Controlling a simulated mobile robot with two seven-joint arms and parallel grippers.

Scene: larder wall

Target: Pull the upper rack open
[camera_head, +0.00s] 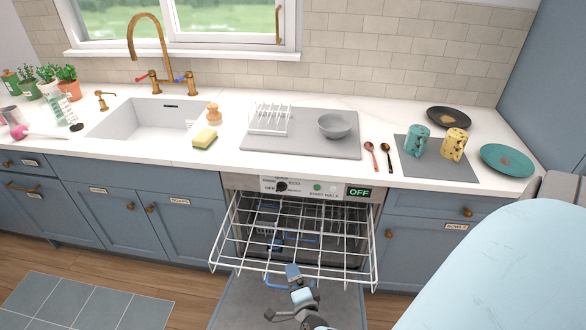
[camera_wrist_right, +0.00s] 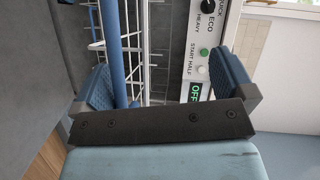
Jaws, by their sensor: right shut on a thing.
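The upper rack (camera_head: 345,262) is a white wire basket standing out of the dishwasher over its lowered door (camera_head: 240,305). It looks empty. Its blue handle (camera_head: 247,283) is at the front edge, and it shows as an upright blue bar (camera_wrist_right: 109,45) in the right wrist view. My right gripper (camera_head: 292,272) is at the middle of the rack's front and is shut on the handle. In the right wrist view, my gripper (camera_wrist_right: 165,75) has the bar beside its left finger. My left gripper is not in view.
The dishwasher panel (camera_head: 310,188) reads OFF. Blue cabinets flank it. The counter above holds a drying mat (camera_head: 255,143) with a bowl (camera_head: 338,124), a grey mat (camera_head: 455,166) with two mugs, and a sink (camera_head: 140,122). Floor to the left is clear apart from a rug (camera_head: 80,305).

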